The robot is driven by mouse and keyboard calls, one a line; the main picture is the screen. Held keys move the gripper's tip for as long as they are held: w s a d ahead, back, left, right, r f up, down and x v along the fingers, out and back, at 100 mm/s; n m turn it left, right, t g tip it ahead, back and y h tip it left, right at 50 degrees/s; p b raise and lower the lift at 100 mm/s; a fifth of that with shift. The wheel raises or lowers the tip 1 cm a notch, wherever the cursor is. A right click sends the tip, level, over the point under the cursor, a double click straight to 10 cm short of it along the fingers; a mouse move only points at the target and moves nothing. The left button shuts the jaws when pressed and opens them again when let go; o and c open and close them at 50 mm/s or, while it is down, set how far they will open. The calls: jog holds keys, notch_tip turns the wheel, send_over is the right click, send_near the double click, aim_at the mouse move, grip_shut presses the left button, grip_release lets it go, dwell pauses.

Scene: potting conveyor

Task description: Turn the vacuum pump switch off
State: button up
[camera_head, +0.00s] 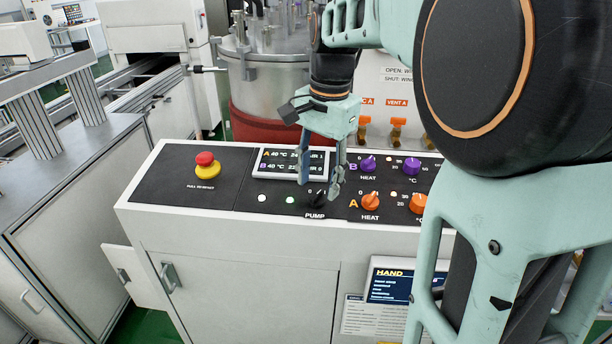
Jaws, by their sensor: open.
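The vacuum pump switch (317,200) is a small black rotary knob above the word PUMP on the black control panel. Two small lamps sit to its left, a white one (262,198) and a green-tinted one (290,200). My gripper (320,190) is open and points down over the panel, with its fingertips at or just above the pump switch. One finger is on the left, in front of the display, and the other is on the right beside the knob. The fingers hide part of the knob, and I cannot tell whether they touch it.
A red and yellow emergency stop (207,166) stands at the panel's left. Purple knobs (368,164) and orange knobs (371,202) for heat lie close to the right. A display (283,161) is behind my gripper. A steel tank (265,85) stands behind the console.

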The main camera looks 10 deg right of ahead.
aim_at(316, 199)
jog(key=shift+w+f, duration=0.1)
jog(key=shift+f, duration=1.35)
jog(key=shift+c, duration=0.4)
jog(key=c, duration=1.1)
jog(key=shift+o, duration=0.2)
jog(key=shift+a+r+n, duration=0.1)
jog(key=shift+n, duration=0.2)
jog(key=n+p, duration=0.1)
jog(key=n, duration=0.1)
jog(key=n+p, duration=0.1)
jog(key=n, duration=0.2)
jog(key=shift+w+a+r+g+h+p, duration=0.1)
jog(key=shift+g+h+p, duration=0.2)
jog(key=n+h+p, duration=0.1)
jog(key=n, duration=0.5)
jog(key=shift+a, duration=0.1)
